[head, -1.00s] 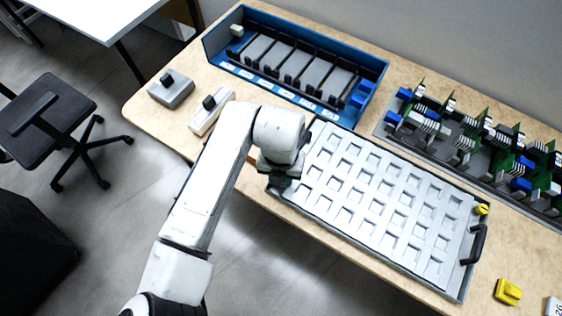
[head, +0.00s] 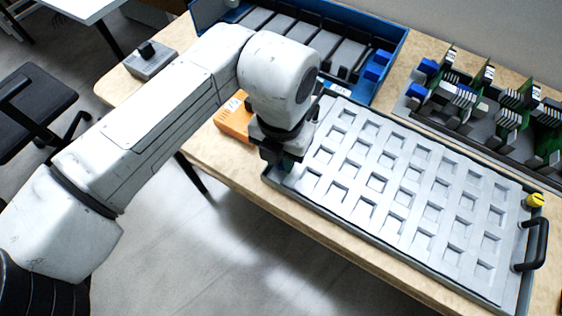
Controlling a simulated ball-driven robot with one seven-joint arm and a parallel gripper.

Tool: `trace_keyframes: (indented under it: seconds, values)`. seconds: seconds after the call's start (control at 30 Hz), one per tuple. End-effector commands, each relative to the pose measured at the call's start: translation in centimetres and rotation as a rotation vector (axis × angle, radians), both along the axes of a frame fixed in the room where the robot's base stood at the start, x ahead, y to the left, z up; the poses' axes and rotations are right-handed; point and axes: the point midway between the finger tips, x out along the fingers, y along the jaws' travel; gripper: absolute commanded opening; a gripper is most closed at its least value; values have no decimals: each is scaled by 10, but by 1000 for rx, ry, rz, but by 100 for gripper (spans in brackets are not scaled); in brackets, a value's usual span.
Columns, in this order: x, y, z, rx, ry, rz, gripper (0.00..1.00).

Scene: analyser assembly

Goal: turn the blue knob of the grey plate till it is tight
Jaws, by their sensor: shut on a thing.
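The grey plate (head: 400,192) is a long tray with rows of square pockets, lying on the wooden table. A yellow knob (head: 535,200) and a black handle (head: 533,245) are at its right end. My gripper (head: 283,163) points down over the plate's left end, at its near left corner. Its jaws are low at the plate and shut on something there. The blue knob is not visible; the gripper covers the spot, so I cannot see how far it is turned.
A blue rack (head: 395,50) with grey modules stands behind the plate. Green circuit boards (head: 485,78) stand in a holder at the back right. An orange box (head: 234,118) is left of my gripper. A grey box (head: 150,62) with a black knob sits at the far left.

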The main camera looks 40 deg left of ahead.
Motion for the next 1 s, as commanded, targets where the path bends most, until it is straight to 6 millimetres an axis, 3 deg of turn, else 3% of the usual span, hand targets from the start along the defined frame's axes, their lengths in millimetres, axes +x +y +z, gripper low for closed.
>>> trace_keyframes:
  seconds: [0.63,0.67,0.9,1.0]
  values:
    - [3,1,5,4,-12,-19,0]
    - [3,1,5,3,-13,-18,28]
    - [2,1,3,2,-7,-18,51]
    - [1,1,2,2,-6,-17,53]
